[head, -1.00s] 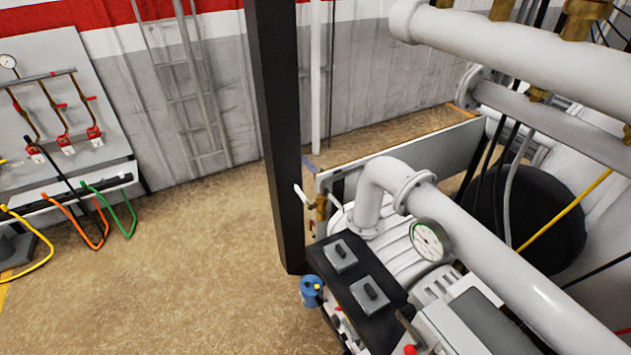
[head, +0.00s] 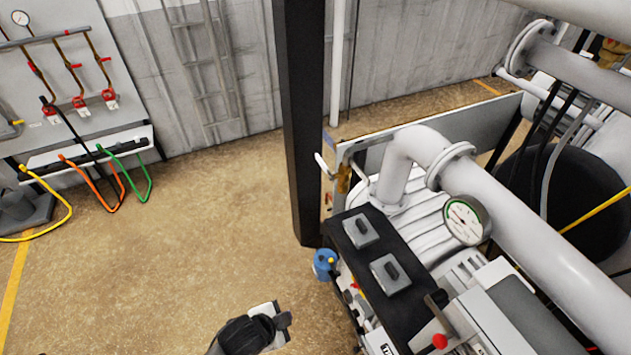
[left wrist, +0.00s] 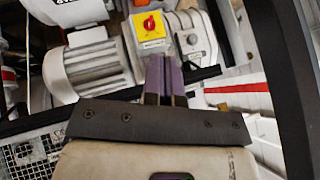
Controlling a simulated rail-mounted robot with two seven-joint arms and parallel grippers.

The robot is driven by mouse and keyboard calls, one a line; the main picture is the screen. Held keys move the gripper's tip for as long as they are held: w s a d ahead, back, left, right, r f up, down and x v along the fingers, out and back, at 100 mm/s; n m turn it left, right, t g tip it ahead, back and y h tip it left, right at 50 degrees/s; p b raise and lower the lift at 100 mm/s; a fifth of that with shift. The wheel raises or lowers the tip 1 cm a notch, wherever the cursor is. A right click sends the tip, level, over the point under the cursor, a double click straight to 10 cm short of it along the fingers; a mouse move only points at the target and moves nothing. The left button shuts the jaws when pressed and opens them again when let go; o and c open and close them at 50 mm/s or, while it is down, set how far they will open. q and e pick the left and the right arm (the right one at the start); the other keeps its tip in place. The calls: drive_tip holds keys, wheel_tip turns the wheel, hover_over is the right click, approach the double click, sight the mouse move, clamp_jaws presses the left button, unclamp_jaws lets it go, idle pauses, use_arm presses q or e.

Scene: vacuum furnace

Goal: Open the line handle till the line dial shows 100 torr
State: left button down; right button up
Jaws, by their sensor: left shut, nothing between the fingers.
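A round white dial (head: 464,220) with a green arc sits on the large white pipe; its figures are too small to read. A pale lever handle (head: 323,166) on a brass valve (head: 343,179) stands beside the black post. A red-knobbed lever (head: 438,340) is at the front of the pump unit. I cannot tell for sure which is the line handle. My left gripper (head: 283,320) is low in the head view, left of the pump unit and apart from both levers. In the left wrist view its purple fingers (left wrist: 165,75) are together and empty. My right gripper is not in view.
The black post (head: 302,120) stands behind the pump unit. A yellow box with a red rotary switch (left wrist: 151,28) and a grey motor (left wrist: 92,62) show beyond the fingers. A hose panel (head: 60,80) is at the left wall. The floor between is clear.

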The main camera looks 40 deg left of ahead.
use_arm(q)
drive_tip(key=w+a+f+m+t+b, duration=0.2)
drive_tip(key=w+a+m+t+b, duration=0.35)
drive_tip(key=w, duration=0.45)
drive_tip(key=w+a+f+m+t+b, duration=0.2)
drive_tip(key=w+a+m+t+b, duration=0.3)
drive_tip(key=w, duration=0.5)
drive_tip(key=w+a+r+m+t+h+b, duration=0.3)
drive_tip(key=a+m+h+b, duration=0.2)
drive_tip(key=m, duration=0.7)
drive_tip(key=w+a+r+m+t+h+b, duration=0.3)
drive_tip(key=m+h, duration=0.4)
drive_tip(key=m, duration=0.5)
drive_tip(key=shift+w+a+r+b, duration=0.25)
drive_tip(key=shift+a+r+b, duration=0.2)
drive_tip(key=shift+a+b, duration=0.7)
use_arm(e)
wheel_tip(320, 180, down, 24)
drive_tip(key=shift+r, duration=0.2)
use_arm(q)
drive_tip(key=shift+d, duration=0.35)
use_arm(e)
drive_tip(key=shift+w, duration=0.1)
